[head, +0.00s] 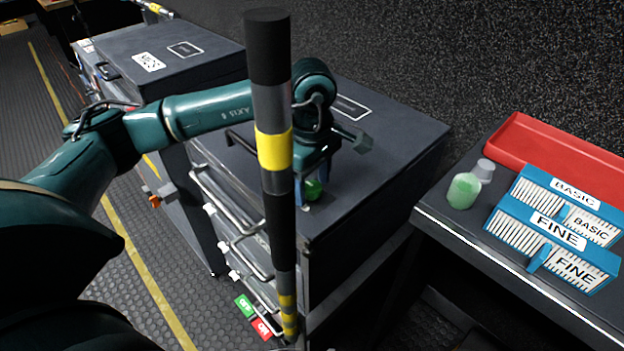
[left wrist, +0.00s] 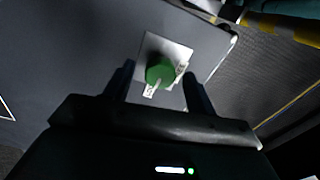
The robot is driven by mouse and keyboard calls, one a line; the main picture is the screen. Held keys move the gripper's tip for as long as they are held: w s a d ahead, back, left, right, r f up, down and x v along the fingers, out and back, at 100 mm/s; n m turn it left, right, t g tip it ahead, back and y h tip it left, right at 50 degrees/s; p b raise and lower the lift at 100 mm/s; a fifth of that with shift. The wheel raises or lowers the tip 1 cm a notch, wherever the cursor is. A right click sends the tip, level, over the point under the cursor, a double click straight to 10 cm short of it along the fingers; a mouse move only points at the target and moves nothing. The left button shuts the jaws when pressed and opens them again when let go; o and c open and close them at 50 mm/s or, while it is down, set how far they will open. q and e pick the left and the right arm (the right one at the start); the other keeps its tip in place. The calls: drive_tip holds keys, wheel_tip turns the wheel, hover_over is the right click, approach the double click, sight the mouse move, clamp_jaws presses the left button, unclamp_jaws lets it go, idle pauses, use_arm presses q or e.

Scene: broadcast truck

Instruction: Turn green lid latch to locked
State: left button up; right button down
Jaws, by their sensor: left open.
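The green lid latch (left wrist: 160,71) is a round knob on a pale square plate (left wrist: 178,50) on the grey cabinet top. In the head view the green latch (head: 312,189) is partly covered by my left gripper (head: 312,183). In the left wrist view my left gripper (left wrist: 157,85) is open, with one finger on each side of the knob. Gaps show between the fingers and the knob, and whether either finger touches it cannot be told. A small white label with unreadable print lies beside the knob. My right gripper is not in view.
A striped upright pole (head: 273,150) stands in front of the cabinet (head: 390,150). A handle rises from the cabinet top beside my gripper. On the right, a desk holds a red tray (head: 510,132), blue card racks (head: 545,255) and a green-filled jar (head: 463,191).

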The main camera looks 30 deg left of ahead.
sight(312, 186)
use_arm(q)
wheel_tip(312, 186, up, 13)
idle(0.5)
drive_tip(key=shift+r, duration=0.1)
